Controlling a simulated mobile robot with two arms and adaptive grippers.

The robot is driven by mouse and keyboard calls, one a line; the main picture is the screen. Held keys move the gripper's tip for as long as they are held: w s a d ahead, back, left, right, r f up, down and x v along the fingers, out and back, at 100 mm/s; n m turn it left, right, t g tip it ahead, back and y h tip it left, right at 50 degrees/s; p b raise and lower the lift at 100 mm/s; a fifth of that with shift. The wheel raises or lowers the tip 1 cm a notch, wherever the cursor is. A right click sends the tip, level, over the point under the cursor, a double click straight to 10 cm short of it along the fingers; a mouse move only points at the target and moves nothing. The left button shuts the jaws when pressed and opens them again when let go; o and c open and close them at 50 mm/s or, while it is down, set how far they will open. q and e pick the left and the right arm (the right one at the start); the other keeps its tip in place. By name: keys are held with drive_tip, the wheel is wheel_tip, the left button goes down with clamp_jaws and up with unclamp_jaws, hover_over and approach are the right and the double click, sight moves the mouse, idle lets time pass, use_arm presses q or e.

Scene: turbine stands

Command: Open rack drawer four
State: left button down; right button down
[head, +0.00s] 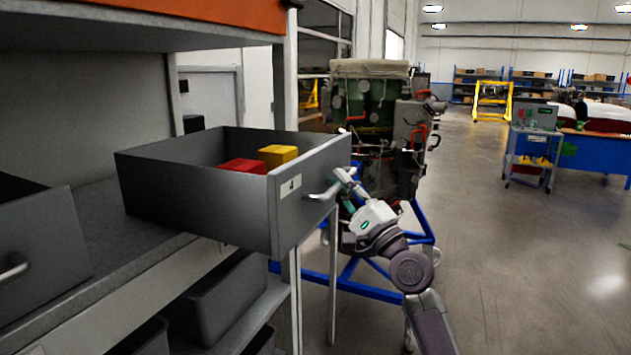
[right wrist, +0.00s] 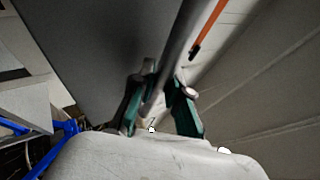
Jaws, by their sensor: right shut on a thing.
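A grey drawer (head: 190,190) with a label that seems to read 4 (head: 290,186) stands pulled out from the rack on the left in the head view. A red block (head: 243,166) and a yellow block (head: 277,155) are inside it. My right gripper (head: 343,182) is at the drawer front, shut on its bar handle (head: 318,196). In the right wrist view the fingers of my right gripper (right wrist: 163,100) stand on both sides of the handle bar (right wrist: 172,55). My left gripper is not in view.
Another grey drawer (head: 45,250) with a handle is at the left edge. Grey bins (head: 215,300) sit on the lower shelf. A turbine on a blue stand (head: 365,290) is close behind my right arm. Open floor (head: 530,250) lies to the right.

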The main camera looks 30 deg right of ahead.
drive_tip(key=shift+s+d+f, duration=0.1)
drive_tip(key=shift+s+d, duration=0.8)
drive_tip(key=shift+s, duration=0.25)
drive_tip(key=c, duration=1.4)
unclamp_jaws()
drive_tip(key=v, duration=1.2)
